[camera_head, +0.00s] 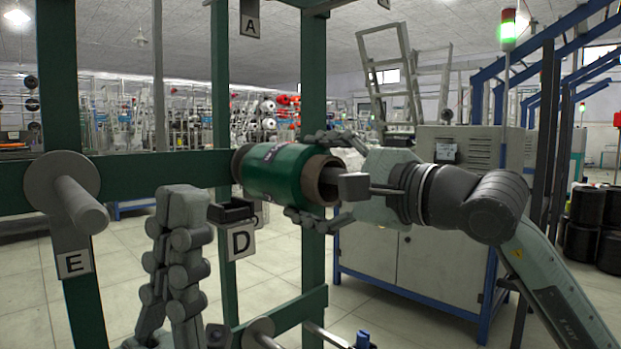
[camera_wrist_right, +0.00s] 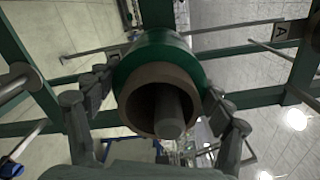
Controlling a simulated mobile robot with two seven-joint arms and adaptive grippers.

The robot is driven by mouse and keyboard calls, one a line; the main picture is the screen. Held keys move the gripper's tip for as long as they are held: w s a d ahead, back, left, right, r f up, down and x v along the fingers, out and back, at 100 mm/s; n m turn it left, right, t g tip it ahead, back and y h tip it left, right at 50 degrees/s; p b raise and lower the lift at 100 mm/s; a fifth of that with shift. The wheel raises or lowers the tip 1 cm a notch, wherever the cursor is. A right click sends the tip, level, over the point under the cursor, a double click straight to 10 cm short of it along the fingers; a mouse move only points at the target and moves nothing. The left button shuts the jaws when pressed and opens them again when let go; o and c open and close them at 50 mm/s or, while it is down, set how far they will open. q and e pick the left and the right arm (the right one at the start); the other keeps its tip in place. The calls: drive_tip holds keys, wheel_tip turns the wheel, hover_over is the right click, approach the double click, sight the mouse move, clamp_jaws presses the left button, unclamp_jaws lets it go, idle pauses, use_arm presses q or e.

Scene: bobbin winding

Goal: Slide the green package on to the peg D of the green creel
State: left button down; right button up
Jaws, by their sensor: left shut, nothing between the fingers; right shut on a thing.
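The green package (camera_head: 275,172), a green roll on a brown tube, lies level at the creel's upper crossbar, above and right of label D (camera_head: 240,240). My right gripper (camera_head: 312,178) is shut on the package, with fingers above and below it. In the right wrist view, the package (camera_wrist_right: 168,50) faces me end-on. A grey peg (camera_wrist_right: 171,112) shows inside its brown tube, so the package is around that peg. My left gripper (camera_head: 182,205) is shut and empty, pointing up, left of label D. The peg's root is hidden behind the package.
The green creel (camera_head: 150,170) has posts and crossbars close around both grippers. Peg E (camera_head: 80,205) sticks out at the left. Another peg (camera_head: 262,333) is low at the bottom. A grey cabinet (camera_head: 450,170) stands behind my right arm.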

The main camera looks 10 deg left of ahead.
drive_tip(key=shift+f+b, duration=0.45)
drive_tip(key=shift+b, duration=0.1)
idle(0.4)
drive_tip(key=o, duration=1.4)
drive_tip(key=shift+o, duration=0.7)
drive_tip(key=shift+f, duration=0.1)
drive_tip(key=shift+d, duration=0.1)
drive_tip(key=v, duration=1.2)
